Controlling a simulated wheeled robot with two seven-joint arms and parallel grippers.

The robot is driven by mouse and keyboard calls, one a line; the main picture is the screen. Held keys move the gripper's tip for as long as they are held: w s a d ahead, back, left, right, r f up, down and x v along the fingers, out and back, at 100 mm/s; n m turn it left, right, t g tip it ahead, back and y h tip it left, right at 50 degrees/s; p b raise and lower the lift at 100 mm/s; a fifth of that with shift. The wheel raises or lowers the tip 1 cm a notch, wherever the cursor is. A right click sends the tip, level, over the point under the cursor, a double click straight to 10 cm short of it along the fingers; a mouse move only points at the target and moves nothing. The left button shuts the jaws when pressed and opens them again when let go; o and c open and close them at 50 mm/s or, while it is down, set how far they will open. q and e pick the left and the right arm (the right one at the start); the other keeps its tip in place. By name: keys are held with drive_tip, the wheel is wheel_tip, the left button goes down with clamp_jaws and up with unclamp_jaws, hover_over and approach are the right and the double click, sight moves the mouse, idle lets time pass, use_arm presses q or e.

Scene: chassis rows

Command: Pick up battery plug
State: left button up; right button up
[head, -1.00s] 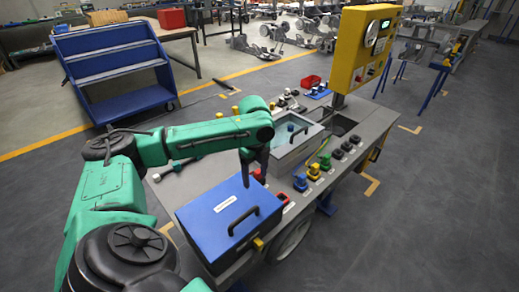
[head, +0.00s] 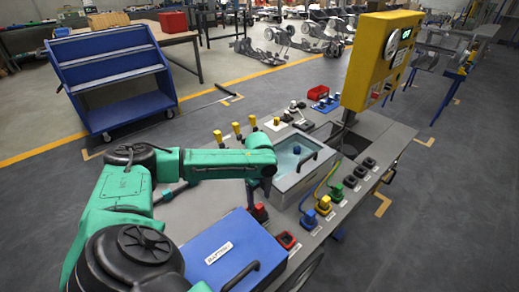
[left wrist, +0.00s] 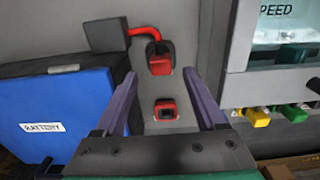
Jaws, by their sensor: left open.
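The red battery plug (left wrist: 160,64) sits on the grey bench top in the left wrist view, with a short red lead to a dark block (left wrist: 108,35). It also shows in the head view (head: 260,213), partly hidden under my left gripper. A red-rimmed socket (left wrist: 165,110) lies nearer in the wrist view and right of the plug in the head view (head: 287,241). My left gripper (head: 257,192) is open and points down over the plug. Its fingers stand apart on either side of the plug in the wrist view, not closed on it. My right gripper is not in view.
A blue battery box (head: 225,254) with a black handle stands close beside the plug. A clear-lidded case (head: 297,160), coloured connectors (head: 323,204) and a yellow panel (head: 380,65) stand along the bench. A blue cart (head: 115,80) is behind on the floor.

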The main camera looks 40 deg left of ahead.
sight(260, 205)
use_arm(q)
wheel_tip(260, 205, down, 5)
drive_tip(key=shift+w+r, duration=0.1)
clamp_jaws()
